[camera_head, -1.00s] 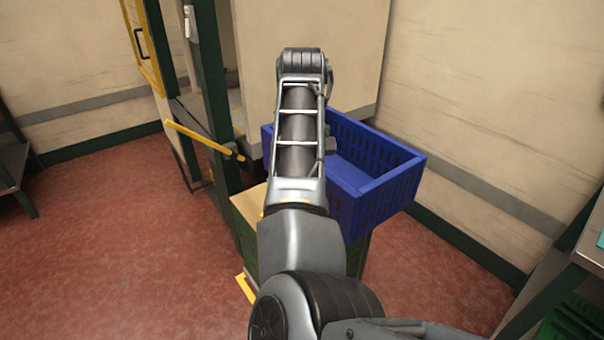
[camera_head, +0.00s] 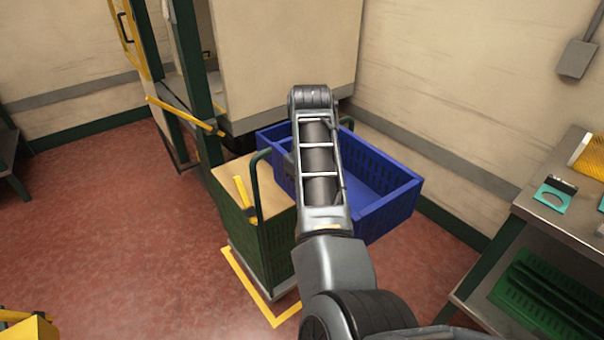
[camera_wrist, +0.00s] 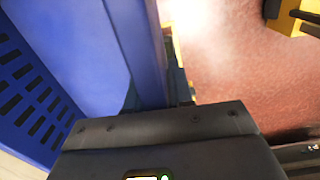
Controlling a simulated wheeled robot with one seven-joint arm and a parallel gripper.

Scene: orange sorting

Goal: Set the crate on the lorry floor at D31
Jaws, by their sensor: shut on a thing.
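The blue crate (camera_head: 400,208) is open-topped with slotted walls and looks empty where I see inside. It is held in the air, level, beyond and right of a green trolley. My gripper (camera_wrist: 158,118) is shut on the crate's near wall, which also shows in the wrist view (camera_wrist: 143,45). In the head view my arm hides the gripper and part of the crate. A cream box body (camera_head: 290,55), perhaps the lorry, stands behind the crate. Its floor and any D31 mark are not visible.
The green trolley (camera_head: 277,250) with a tan top stands close beside my arm, on a yellow-marked floor patch (camera_head: 247,288). A yellow bar (camera_head: 185,115) and green posts stand at left. A metal bench (camera_head: 560,215) is at right.

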